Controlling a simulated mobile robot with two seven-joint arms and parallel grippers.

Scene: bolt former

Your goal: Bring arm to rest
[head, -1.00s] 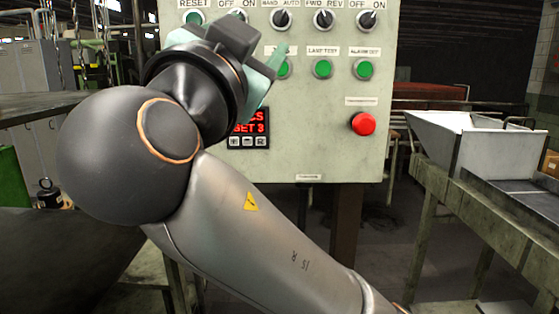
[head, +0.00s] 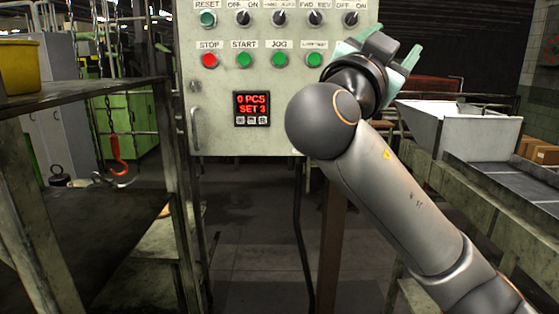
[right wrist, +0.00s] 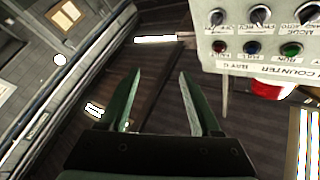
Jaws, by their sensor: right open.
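My right arm reaches up from the lower right in the head view. Its gripper (head: 380,52) has pale green fingers spread apart, in front of the upper right part of the control panel (head: 225,80). In the right wrist view the gripper (right wrist: 158,85) is open, with nothing between its fingers. A panel with knobs and buttons (right wrist: 265,35) shows upside down at the upper right there, apart from the fingers. My left gripper is not in view.
The panel's display (head: 252,108) reads 0 PCS, SET 3. A metal rack (head: 90,92) with a yellow bin (head: 18,66) stands at left, and a red hook (head: 118,152) hangs behind it. A pale hopper (head: 460,128) on a green frame stands at right. Floor below the panel looks clear.

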